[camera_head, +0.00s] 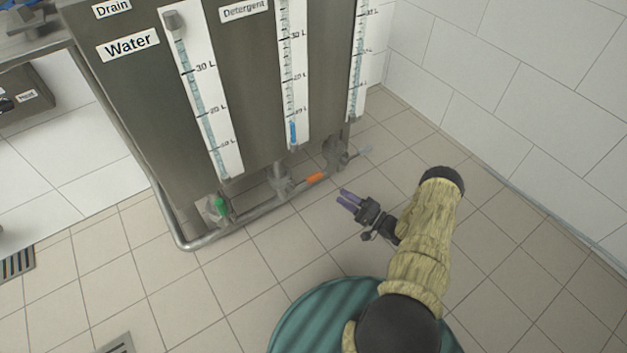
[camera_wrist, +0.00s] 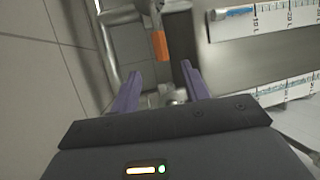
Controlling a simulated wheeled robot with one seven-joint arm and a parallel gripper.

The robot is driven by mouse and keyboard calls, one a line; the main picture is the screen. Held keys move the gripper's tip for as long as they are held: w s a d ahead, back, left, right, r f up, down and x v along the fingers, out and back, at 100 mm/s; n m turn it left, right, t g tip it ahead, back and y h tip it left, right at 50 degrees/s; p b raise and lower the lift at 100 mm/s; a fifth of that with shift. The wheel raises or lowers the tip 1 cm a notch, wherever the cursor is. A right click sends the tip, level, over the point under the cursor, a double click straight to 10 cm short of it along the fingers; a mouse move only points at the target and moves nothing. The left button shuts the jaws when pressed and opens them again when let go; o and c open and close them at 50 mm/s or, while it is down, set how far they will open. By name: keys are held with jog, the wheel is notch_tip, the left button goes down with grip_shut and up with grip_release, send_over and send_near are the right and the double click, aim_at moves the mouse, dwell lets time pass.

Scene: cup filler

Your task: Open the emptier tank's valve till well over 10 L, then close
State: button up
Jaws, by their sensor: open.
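The Detergent tank's gauge (camera_head: 293,100) shows a short blue column just below its 10 L mark. The same gauge lies sideways in the wrist view (camera_wrist: 232,13). The Water gauge (camera_head: 207,90) shows a pale column reaching above 30 L. A third gauge (camera_head: 358,60) at right has a similar pale column, its top out of frame. The orange valve handle (camera_head: 316,178) sits on the pipe below the Detergent gauge, pointing right. My gripper (camera_head: 346,199) is open and empty, right of and below this handle. In the wrist view the orange handle (camera_wrist: 159,45) appears ahead, between the finger lines, untouched.
A green valve handle (camera_head: 221,206) is under the Water gauge. The grey pipe (camera_head: 240,218) runs low along the tank front. The tiled floor around my gripper is clear; a white wall (camera_head: 520,90) stands right.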

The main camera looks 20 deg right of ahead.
aim_at(314, 178)
jog(key=b+x, duration=0.4)
jog(key=x, duration=0.8)
jog(key=shift+w+a+r, duration=0.15)
jog(key=shift+w+a, duration=0.1)
jog(key=shift+a, duration=0.05)
grip_shut()
